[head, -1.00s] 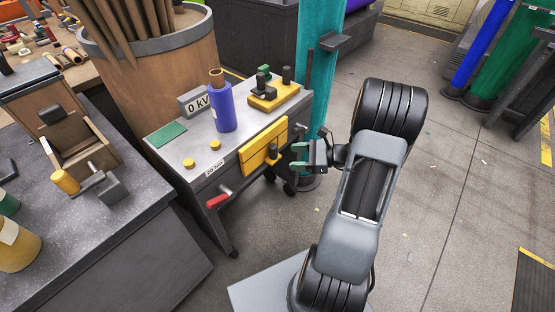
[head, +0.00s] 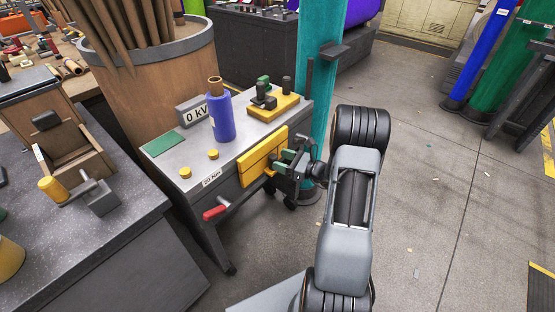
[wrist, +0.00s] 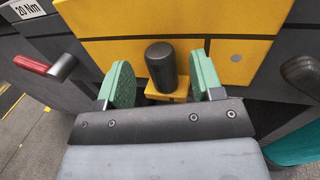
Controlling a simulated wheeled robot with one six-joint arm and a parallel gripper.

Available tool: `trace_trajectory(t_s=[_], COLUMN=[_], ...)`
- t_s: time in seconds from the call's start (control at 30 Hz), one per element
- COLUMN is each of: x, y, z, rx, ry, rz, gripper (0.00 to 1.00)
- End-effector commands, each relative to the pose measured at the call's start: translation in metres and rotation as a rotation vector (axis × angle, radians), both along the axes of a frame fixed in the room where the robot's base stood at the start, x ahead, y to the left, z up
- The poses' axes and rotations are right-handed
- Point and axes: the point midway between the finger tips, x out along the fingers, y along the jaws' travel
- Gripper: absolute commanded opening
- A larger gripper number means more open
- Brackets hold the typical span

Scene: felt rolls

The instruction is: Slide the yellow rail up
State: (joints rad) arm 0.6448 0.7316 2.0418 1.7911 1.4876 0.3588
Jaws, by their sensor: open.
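The yellow rail (head: 262,156) is a flat yellow panel on the front side of the grey bench. It fills the upper part of the wrist view (wrist: 200,25). A black knob (wrist: 161,66) on a small yellow bracket (wrist: 166,93) sticks out from it. My gripper (head: 284,160) is at the right part of the rail in the head view. In the wrist view, its two green-padded fingers (wrist: 161,84) stand apart on either side of the knob, with gaps visible. In the head view the gripper hides most of the knob.
A red-handled crank (head: 217,212) sticks out at the bench's lower left. A blue bottle (head: 221,115), a meter reading 0 kV (head: 192,112) and a yellow-based fixture (head: 272,106) stand on top. A teal post (head: 316,80) rises behind my gripper.

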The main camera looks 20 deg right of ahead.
Motion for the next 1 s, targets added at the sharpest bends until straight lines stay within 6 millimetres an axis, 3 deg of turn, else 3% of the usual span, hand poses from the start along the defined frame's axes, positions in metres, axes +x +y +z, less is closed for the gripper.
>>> trace_trajectory(t_s=[0.23,0.6,1.0], x=[0.016,0.018,0.018], y=[0.013,0.015,0.015], z=[0.000,0.000,0.000], rx=[-0.001,-0.001,-0.001], ry=[0.001,0.001,0.001], rz=[0.000,0.000,-0.001], gripper=[0.60,0.60,0.23])
